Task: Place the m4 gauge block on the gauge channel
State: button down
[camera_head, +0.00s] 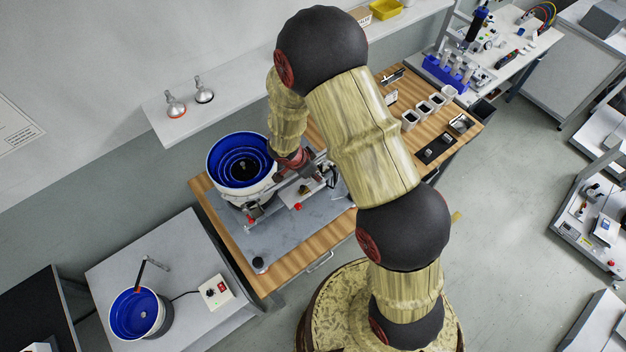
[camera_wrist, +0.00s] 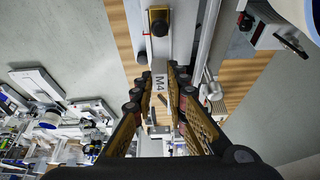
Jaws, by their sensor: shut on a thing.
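The m4 gauge block (camera_wrist: 159,88) is a light grey bar marked "M4", seen in the wrist view. My gripper (camera_wrist: 168,80) is shut on it, with a finger on each side. A pale grey rail-like part (camera_wrist: 183,35) lies beyond the block and may be the gauge channel. I cannot tell whether the block touches the rail. In the head view my arm hides most of the gripper, and I cannot make out the block there.
The blue feeder bowl (camera_head: 241,161) stands close left of my gripper in the head view. A grey plate (camera_head: 276,240) on the wooden bench has clear room at its front. Several small containers (camera_head: 410,119) stand on the bench's right part.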

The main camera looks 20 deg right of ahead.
aim_at(312, 179)
jog(key=shift+w+a+f+b, duration=0.1)
jog(key=shift+a+f+b, duration=0.1)
jog(key=shift+f, duration=0.75)
jog(key=shift+a+f+b, duration=0.1)
jog(key=shift+f+b, duration=0.05)
jog(key=shift+f, duration=0.75)
jog(key=shift+f, duration=0.15)
jog(key=c, duration=1.9)
grip_release()
jog(key=shift+o, duration=0.7)
